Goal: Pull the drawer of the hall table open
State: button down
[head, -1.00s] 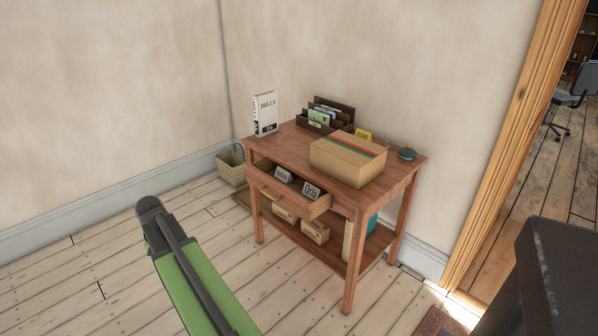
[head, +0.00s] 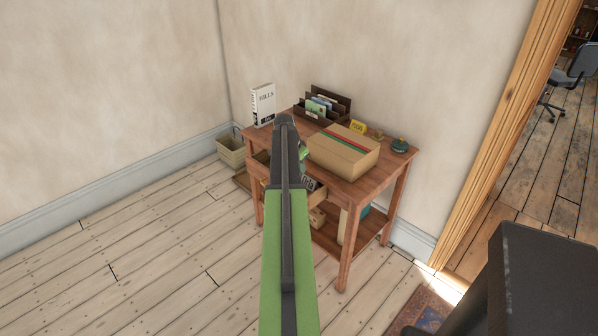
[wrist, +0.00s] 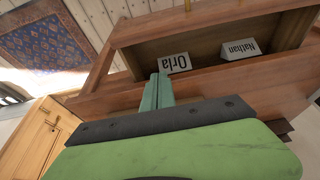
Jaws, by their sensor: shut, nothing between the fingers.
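The wooden hall table (head: 380,180) stands against the wall in the head view. Its drawer (head: 318,194) is pulled part way out, and my arm covers most of it. In the wrist view the open drawer (wrist: 205,47) holds white name blocks, "Orla" (wrist: 174,63) and "Nathan" (wrist: 240,50). A bit of brass handle (wrist: 177,15) shows at the top edge. My gripper (head: 304,153) is shut and empty, over the drawer area by the tabletop's front edge. Its green fingers also show in the wrist view (wrist: 157,92). I cannot tell whether they touch the table.
On the tabletop are a cardboard box (head: 342,152), a white book (head: 263,104), a letter rack (head: 324,103) and a small teal object (head: 400,145). A wicker basket (head: 231,151) stands left of the table. Floor in front at left is clear. A doorway frame (head: 500,135) is at right.

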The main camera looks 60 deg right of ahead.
jog(key=b+x, duration=0.7)
jog(key=x, duration=0.1)
jog(key=shift+f, duration=0.35)
jog(key=a, duration=0.1)
jog(key=w+a+p, duration=0.1)
jog(key=a+r, duration=0.1)
jog(key=a, duration=0.1)
jog(key=shift+w+r, duration=0.15)
